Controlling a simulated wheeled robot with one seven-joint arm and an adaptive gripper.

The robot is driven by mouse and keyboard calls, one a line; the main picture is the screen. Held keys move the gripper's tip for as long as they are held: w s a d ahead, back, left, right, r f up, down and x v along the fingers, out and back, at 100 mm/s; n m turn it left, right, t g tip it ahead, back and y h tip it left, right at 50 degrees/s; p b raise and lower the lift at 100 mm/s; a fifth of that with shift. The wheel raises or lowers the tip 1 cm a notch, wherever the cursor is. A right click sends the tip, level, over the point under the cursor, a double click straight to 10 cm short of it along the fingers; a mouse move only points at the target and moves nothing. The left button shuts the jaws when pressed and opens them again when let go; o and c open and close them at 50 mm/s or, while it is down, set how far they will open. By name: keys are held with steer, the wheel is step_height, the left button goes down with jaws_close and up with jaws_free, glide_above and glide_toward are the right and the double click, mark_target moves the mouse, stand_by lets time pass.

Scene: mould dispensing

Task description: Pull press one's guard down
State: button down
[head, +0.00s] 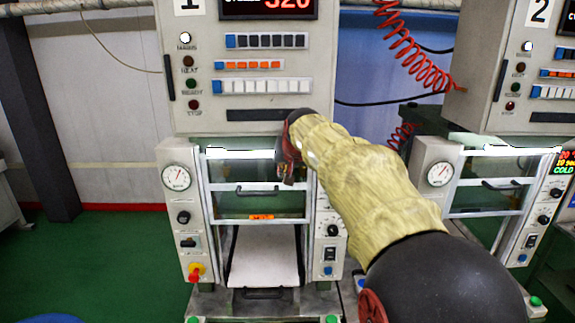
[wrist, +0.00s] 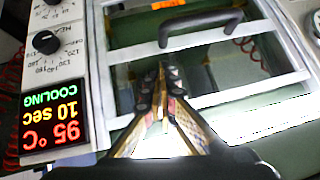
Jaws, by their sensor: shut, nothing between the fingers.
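Press one (head: 235,90), marked 1, stands left of centre in the head view. Its guard (head: 225,172) is a clear panel in a pale frame, above an open lower bay. A dark bar handle (head: 242,192) is on the guard; the wrist view shows the handle (wrist: 200,22) upside down at the top. My gripper (head: 288,178) is in front of the guard, near the handle's right end. In the wrist view my gripper (wrist: 162,78) is shut and empty, its tips pointing toward the handle with a gap in the picture. My arm hides the guard's upper right part.
Press two (head: 500,90) stands to the right with its own guard and handle. A pale plate (head: 265,256) shows in press one's lower bay. A red coiled hose (head: 410,50) hangs between the presses. Green floor (head: 90,260) is open at left.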

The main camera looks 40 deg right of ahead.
mark_target(279, 187)
steer(key=f, duration=0.4)
steer(key=shift+w+a+b, duration=0.3)
steer(key=shift+a, duration=0.05)
step_height(279, 187, down, 27)
steer(key=b, duration=1.3)
steer(key=shift+b, duration=0.4)
